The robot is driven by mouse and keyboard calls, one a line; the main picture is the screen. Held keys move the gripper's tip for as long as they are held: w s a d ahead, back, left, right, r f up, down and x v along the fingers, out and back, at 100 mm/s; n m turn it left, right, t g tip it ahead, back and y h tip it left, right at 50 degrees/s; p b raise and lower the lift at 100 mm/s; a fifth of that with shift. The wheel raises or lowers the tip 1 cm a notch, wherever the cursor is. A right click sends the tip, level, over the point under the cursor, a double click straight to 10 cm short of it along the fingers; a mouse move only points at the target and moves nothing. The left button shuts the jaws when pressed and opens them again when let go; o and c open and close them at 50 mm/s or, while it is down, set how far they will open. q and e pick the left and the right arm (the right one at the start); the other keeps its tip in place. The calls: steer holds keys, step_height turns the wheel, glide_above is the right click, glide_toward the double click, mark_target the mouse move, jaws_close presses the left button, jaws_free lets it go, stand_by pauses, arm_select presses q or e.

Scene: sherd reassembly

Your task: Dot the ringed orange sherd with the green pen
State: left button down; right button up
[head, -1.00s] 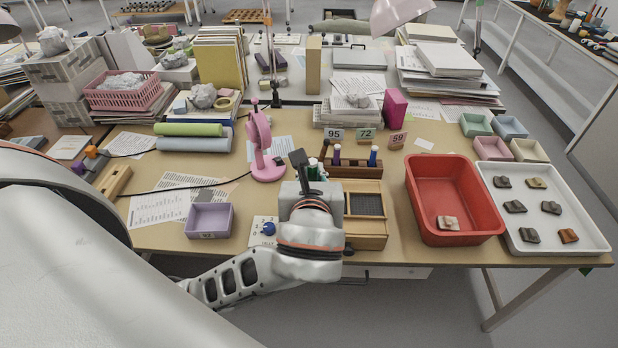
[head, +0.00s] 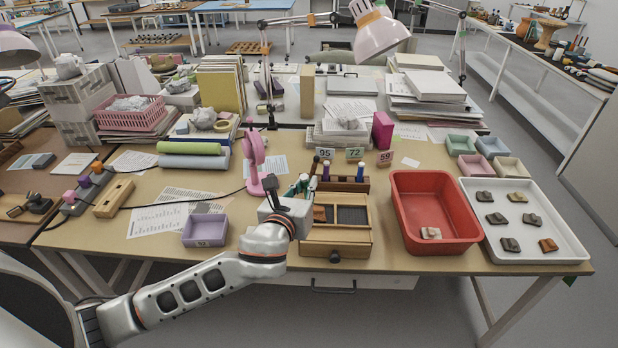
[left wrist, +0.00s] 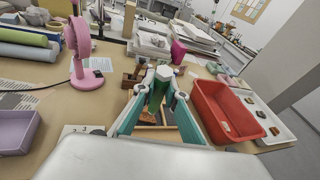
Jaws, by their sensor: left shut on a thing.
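My left gripper (head: 299,190) is shut on the green pen (left wrist: 157,88), which stands between its fingers in the left wrist view. The gripper is in front of the left end of the wooden pen rack (head: 342,184), above the left side of the wooden box. An orange-brown sherd (head: 548,245) lies at the front right of the white tray (head: 575,250), far to the right of the gripper. I cannot make out a ring on it. The pen's tip is hidden. My right gripper is not in view.
A red bin (head: 400,225) with a pale sherd (head: 431,233) stands between the wooden box (head: 352,240) and the tray. Several other sherds lie in the tray. A pink fan (head: 256,165) and a lilac box (head: 206,228) stand left of the gripper.

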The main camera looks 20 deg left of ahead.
arm_select(q)
steer(key=w+f+m+h+b, duration=0.3)
steer(key=w+f+h+b, duration=0.1)
steer(key=f, duration=0.3)
steer(key=shift+w+a+f+t+h+b, duration=0.3)
steer(key=shift+a+t+h+b, duration=0.1)
steer(key=shift+h+b, duration=0.2)
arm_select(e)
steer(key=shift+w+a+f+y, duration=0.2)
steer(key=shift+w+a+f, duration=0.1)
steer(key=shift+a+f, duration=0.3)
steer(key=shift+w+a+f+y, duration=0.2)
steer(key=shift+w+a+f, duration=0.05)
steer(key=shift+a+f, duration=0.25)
arm_select(q)
steer(key=shift+f, duration=0.3)
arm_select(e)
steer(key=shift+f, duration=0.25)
arm_select(q)
steer(key=shift+f+b, duration=0.5)
steer(key=shift+f, duration=0.05)
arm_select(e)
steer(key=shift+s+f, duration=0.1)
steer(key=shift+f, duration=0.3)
arm_select(q)
steer(key=shift+f, duration=0.15)
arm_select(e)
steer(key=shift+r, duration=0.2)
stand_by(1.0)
